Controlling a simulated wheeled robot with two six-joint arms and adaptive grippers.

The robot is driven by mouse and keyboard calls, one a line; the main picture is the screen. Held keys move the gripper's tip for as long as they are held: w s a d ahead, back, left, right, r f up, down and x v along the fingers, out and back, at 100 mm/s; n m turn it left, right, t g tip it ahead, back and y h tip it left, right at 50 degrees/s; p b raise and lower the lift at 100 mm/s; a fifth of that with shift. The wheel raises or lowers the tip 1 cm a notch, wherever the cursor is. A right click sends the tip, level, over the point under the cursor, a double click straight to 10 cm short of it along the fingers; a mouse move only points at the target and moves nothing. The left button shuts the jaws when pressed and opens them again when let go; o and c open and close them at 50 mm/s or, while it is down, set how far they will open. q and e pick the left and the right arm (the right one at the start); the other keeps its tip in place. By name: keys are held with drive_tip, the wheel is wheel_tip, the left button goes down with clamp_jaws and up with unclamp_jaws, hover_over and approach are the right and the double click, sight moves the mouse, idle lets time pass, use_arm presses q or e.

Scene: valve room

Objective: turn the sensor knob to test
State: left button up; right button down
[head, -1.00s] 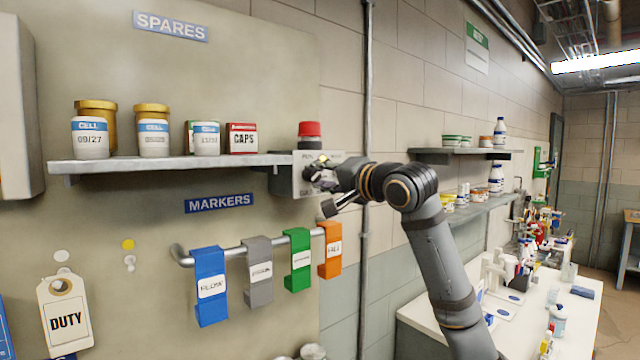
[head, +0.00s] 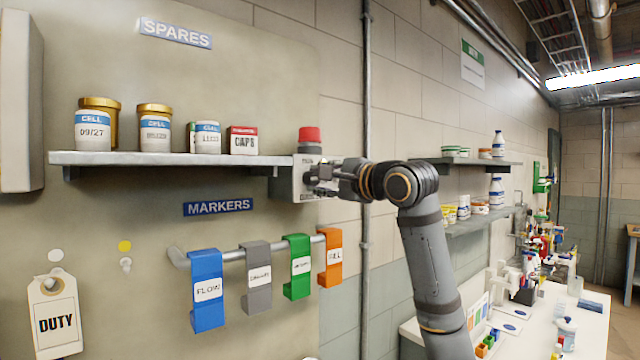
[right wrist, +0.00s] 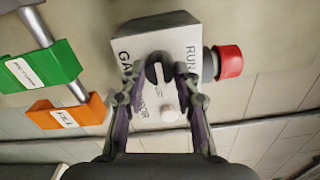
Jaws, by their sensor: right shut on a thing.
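The sensor box (head: 305,165) is a pale grey box with a red cap on top, at the right end of the shelf. In the right wrist view its face (right wrist: 180,50) carries lettering, with "RUN" readable on one side. A dark round knob (right wrist: 158,72) sits on that face, with a small white knob (right wrist: 170,114) beside it. My right gripper (head: 312,178) is at the front of the box. In the right wrist view its fingers (right wrist: 157,82) are closed on either side of the dark knob. The knob's pointer direction is hard to read. My left gripper is not in view.
A shelf (head: 180,159) with jars and boxes runs left of the sensor box. Below it, a rail (head: 235,255) holds blue, grey, green and orange markers. A vertical pipe (head: 366,90) stands close on the right. A cluttered white bench (head: 520,330) is at right.

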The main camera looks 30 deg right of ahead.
idle(0.5)
drive_tip(key=c, duration=1)
unclamp_jaws()
drive_tip(key=shift+d, duration=0.1)
drive_tip(key=shift+s, duration=0.1)
drive_tip(key=s, duration=0.7)
drive_tip(key=shift+s+d, duration=0.15)
drive_tip(key=shift+d, duration=0.05)
drive_tip(key=shift+d, duration=0.1)
